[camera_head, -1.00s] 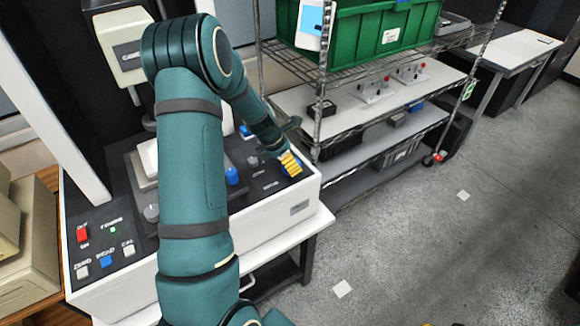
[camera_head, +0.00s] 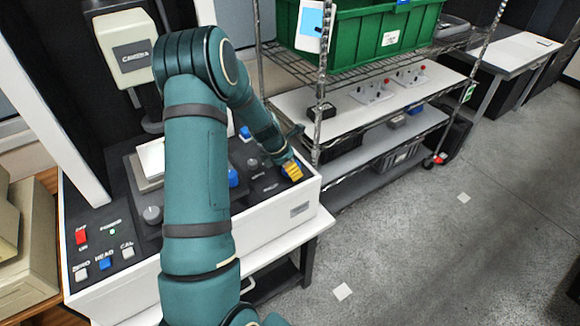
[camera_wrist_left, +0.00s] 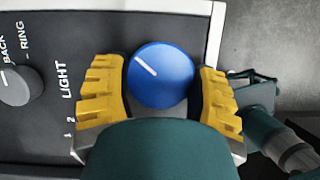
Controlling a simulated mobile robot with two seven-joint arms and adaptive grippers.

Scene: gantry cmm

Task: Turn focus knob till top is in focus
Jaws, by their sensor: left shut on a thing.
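A round blue knob (camera_wrist_left: 160,75) with a white pointer line sits on the dark panel near its right edge. The pointer leans to the upper left. My left gripper (camera_head: 292,170) has its yellow ribbed fingers closed on both sides of this knob in the wrist view. In the head view the knob is mostly hidden by the fingers. The beige camera head (camera_head: 131,62) stands above a white block (camera_head: 152,158) on the stage, partly behind my arm. I cannot read a label for the held knob.
Another blue knob (camera_head: 233,176) sits beside my left arm. A grey knob (camera_wrist_left: 18,86) is left of the LIGHT label. Buttons line the left panel, with a red switch (camera_head: 81,235). A wire shelf holding a green crate (camera_head: 365,25) stands close behind the machine's right side.

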